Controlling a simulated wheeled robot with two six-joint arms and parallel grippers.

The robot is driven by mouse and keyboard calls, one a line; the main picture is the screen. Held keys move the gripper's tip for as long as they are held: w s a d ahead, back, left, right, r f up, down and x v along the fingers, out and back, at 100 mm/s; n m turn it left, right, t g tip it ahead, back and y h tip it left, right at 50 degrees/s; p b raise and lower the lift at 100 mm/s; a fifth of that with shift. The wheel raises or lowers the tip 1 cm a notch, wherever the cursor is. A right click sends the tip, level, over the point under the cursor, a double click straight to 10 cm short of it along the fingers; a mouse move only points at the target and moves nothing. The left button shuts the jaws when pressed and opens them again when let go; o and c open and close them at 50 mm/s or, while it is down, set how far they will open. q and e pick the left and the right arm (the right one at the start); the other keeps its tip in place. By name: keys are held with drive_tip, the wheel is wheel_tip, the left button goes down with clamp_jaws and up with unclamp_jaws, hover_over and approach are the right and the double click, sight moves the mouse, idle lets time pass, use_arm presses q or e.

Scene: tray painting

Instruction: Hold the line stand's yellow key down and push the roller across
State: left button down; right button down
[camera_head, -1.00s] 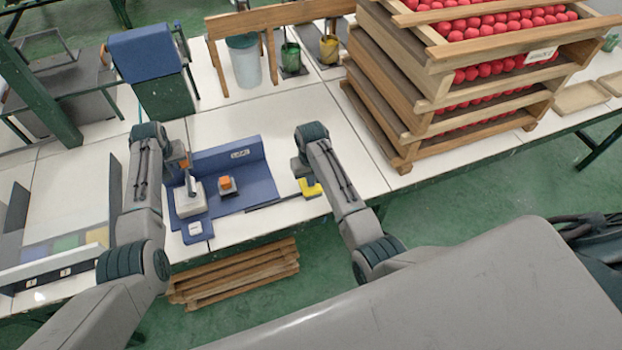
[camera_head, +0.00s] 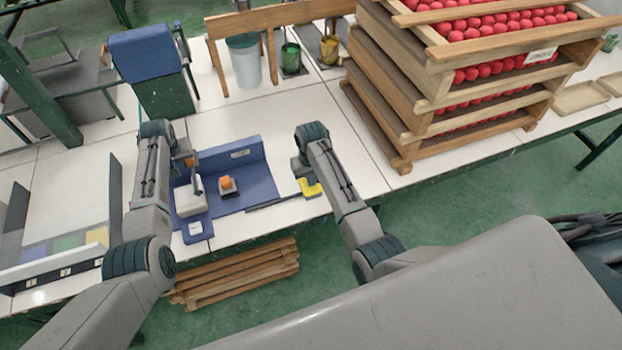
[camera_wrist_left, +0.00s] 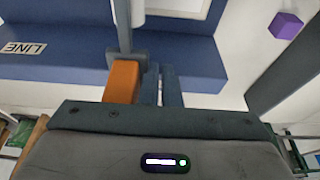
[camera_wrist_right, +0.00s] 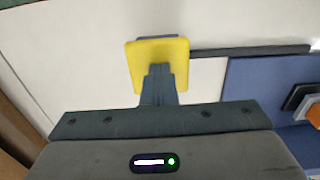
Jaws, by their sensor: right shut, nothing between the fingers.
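The blue line stand (camera_head: 250,190) lies on the white table, its LINE label showing in the left wrist view (camera_wrist_left: 24,48). Its yellow key (camera_head: 312,188) sits at the right end of a dark bar. My right gripper (camera_wrist_right: 157,70) is shut and empty, its tips over the key and apparently touching it. A white block (camera_head: 188,205) with a post, apparently the roller, is at the stand's left. An orange piece (camera_wrist_left: 122,82) is at the post. My left gripper (camera_wrist_left: 160,75) is right beside that orange piece, its fingers close together; whether they are fully shut is unclear.
An orange-topped button block (camera_head: 228,186) sits on the stand. Crates of red balls (camera_head: 450,95) are stacked at the right. A bin (camera_head: 246,65) and green and yellow pots stand behind. A purple cube (camera_wrist_left: 286,25) shows in the left wrist view.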

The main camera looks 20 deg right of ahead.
sight(195, 160)
use_arm(q)
drive_tip(key=shift+s+d+f, duration=0.1)
drive_tip(key=shift+d+f, duration=0.05)
drive_tip(key=shift+d, duration=1.15)
drive_tip(key=shift+d, duration=1.9)
